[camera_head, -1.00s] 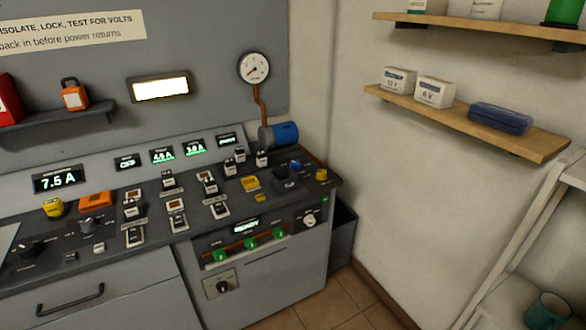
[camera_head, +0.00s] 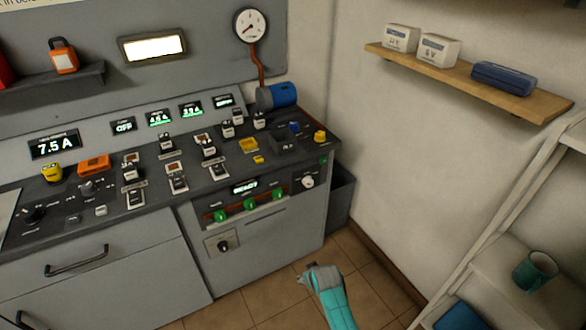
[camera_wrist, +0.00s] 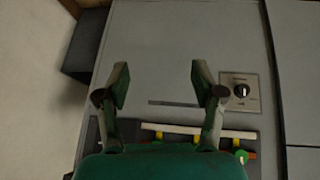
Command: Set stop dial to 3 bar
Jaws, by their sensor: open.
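A small white dial (camera_head: 308,182) sits at the right of the cabinet's upper front, beside a lit display (camera_head: 245,187). A black knob (camera_head: 223,246) on a square plate sits lower on the same front; it also shows in the wrist view (camera_wrist: 241,91). I cannot read the lettering or settings of either, so which is the stop dial is unclear. A round gauge (camera_head: 249,25) hangs on the wall. My gripper (camera_wrist: 160,84) is open and empty, facing the grey front, with the black knob to the right of its fingers. It also shows low in the head view (camera_head: 313,269).
Green knobs (camera_head: 250,204) line the front below the display. The console top (camera_head: 105,190) carries several switches and dials. A dark bin (camera_head: 342,195) stands at the cabinet's right. A wall shelf (camera_head: 520,102) and a rack (camera_head: 500,235) are at right. Floor in front is open.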

